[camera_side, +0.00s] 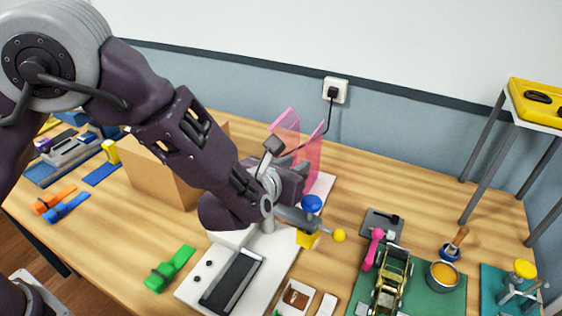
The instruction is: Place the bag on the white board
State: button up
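My gripper (289,178) is over the middle of the table, partly hidden by my own wrist. Its fingertips are not clear, so I cannot tell whether it is open or shut or holds anything. Two pink see-through panels (314,155) stand upright just behind it; I cannot tell whether they belong to a bag. I cannot clearly make out a bag. A white board (190,285) with a dark rectangular recess lies on the table in front of my wrist. Another white surface (322,186) shows behind the gripper, beside the pink panels.
A cardboard box (160,178) stands left of my arm. A green clamp-like piece (170,268) lies left of the board. A green mat (437,302) with a model vehicle (391,280) and a bowl (442,276) is at right.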

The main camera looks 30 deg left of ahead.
jog(key=s+a+r+n+g+y, duration=0.2)
jog(key=s+a+r+n, duration=0.2)
jog(key=a+n, duration=0.3)
jog(key=s+a+r+n+g+y, duration=0.25)
jog(key=s+a+r+n, duration=0.2)
jog(key=a, duration=0.45)
jog(key=s+a+r+n+g+y, duration=0.1)
jog(key=s+a+r+n+y, duration=0.25)
jog(key=a+n, duration=0.35)
jog(key=s+a+n+g+h, duration=0.35)
jog(key=s+n, duration=0.65)
jog(key=s, duration=0.5)
jog(key=s+d+r+n+t+h, duration=0.1)
jog(key=s+d+n+h, duration=0.3)
jog(key=s+d+n, duration=0.2)
jog(key=shift+s+d+n, duration=0.2)
jog(key=shift+d+n, duration=0.2)
jog(key=shift+n, duration=0.35)
